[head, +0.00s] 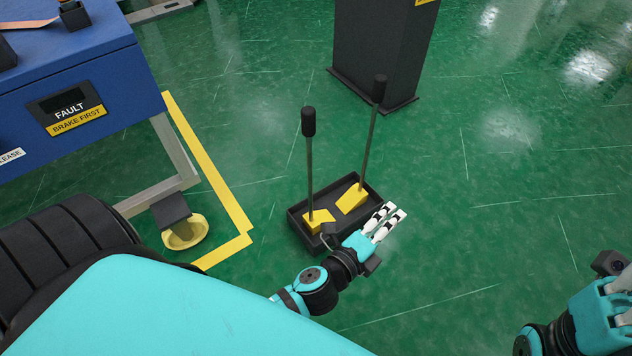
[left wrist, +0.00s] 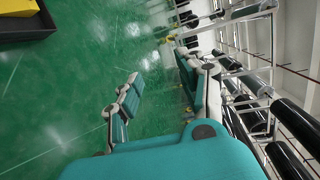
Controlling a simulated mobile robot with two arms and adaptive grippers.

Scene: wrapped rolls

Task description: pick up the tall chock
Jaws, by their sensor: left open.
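Two yellow wedge chocks with upright black-topped rods stand in a black tray (head: 293,228) on the floor in the head view. The right chock (head: 352,198) carries the rod that reaches higher in the picture; I take it as the tall chock. The left chock (head: 318,221) has a rod that looks slightly shorter. In the left wrist view, a tray corner (left wrist: 45,25) and part of a yellow chock (left wrist: 17,7) show. My right gripper (head: 610,285) is partly cut off at the right edge.
A blue cart (head: 85,80) with a metal frame stands at the left. A yellow floor line (head: 208,165) runs beside it. A dark column (head: 380,45) stands behind the tray. Green floor right of the tray is clear. Racks with dark rolls (left wrist: 296,122) show in the left wrist view.

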